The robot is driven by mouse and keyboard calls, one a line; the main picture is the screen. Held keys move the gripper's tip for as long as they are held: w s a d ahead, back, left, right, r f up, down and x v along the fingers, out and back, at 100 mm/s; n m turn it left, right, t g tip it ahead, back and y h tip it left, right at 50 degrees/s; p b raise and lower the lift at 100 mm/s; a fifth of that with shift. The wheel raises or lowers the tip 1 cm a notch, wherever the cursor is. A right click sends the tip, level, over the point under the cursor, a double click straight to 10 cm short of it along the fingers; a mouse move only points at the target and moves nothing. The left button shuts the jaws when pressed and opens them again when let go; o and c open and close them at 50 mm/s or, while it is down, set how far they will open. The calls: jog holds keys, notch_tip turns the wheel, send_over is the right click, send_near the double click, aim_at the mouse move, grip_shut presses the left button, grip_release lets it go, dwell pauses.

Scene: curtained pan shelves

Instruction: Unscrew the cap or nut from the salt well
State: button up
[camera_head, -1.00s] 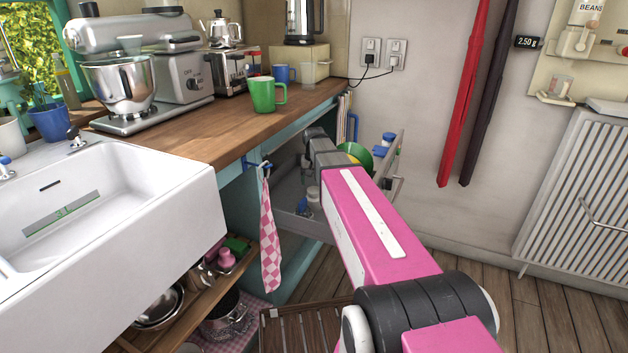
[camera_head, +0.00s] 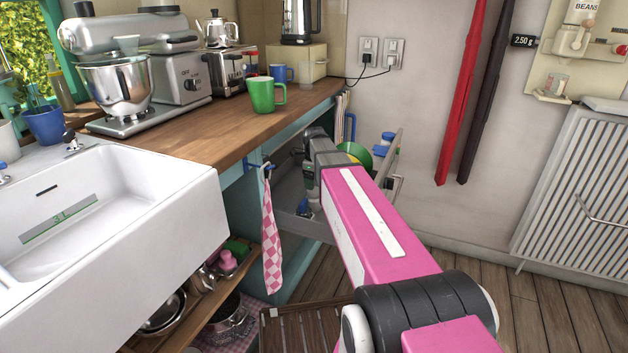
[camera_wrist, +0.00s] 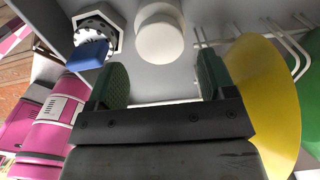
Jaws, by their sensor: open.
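My gripper (camera_wrist: 161,82) is open and empty in the wrist view, with a green-padded finger on each side. A round white capped thing (camera_wrist: 161,38) stands just beyond the fingertips, roughly in line with the gap between them and apart from them. Left of it is a white hexagonal piece (camera_wrist: 118,26) with a dark toothed ring and a blue part (camera_wrist: 88,55) at its lower edge. I cannot tell for sure which of these is the salt well.
A yellow disc (camera_wrist: 265,85) and a white wire rack (camera_wrist: 285,42) are close on the gripper's right. The wooden counter (camera_head: 215,125) with a green mug (camera_head: 264,94) overhangs left of the drawer. A checked towel (camera_head: 271,235) hangs by the sink (camera_head: 150,210).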

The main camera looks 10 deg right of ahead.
jog(key=m, duration=0.8)
jog(key=shift+f, duration=0.15)
jog(key=shift+f, duration=2.05)
jog(key=c, duration=0.9)
jog(key=n, duration=0.3)
jog(key=shift+n, duration=0.4)
jog(key=n, duration=0.4)
